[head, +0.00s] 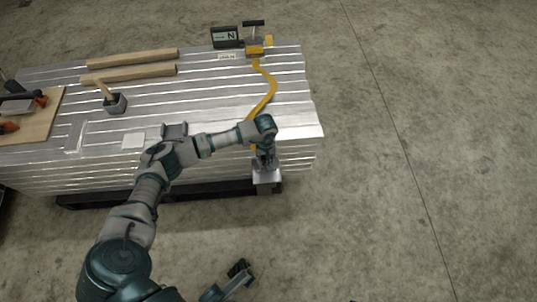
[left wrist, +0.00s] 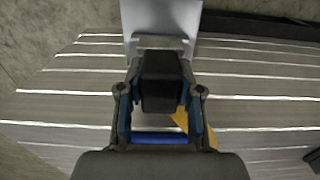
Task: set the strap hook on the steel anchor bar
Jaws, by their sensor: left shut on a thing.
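My left gripper (head: 265,163) is at the near right edge of the slatted aluminium bed, pointing down. In the left wrist view, the left gripper (left wrist: 160,100) is shut on a dark block, which I take to be the strap hook (left wrist: 160,82). The yellow strap (head: 268,88) runs from the ratchet at the back to the gripper, and a piece of it (left wrist: 180,120) shows beside the fingers. The grey steel anchor bar (left wrist: 160,42) lies just beyond the hook, in front of a pale plate (head: 266,177). I cannot tell whether hook and bar touch. My right gripper (head: 240,270) is low in the head view.
The yellow ratchet (head: 255,47) and a dark display (head: 225,37) stand at the back right. Two wooden beams (head: 130,66), a mallet (head: 114,101) and a board with tools (head: 40,125) lie to the left. The concrete floor on the right is clear.

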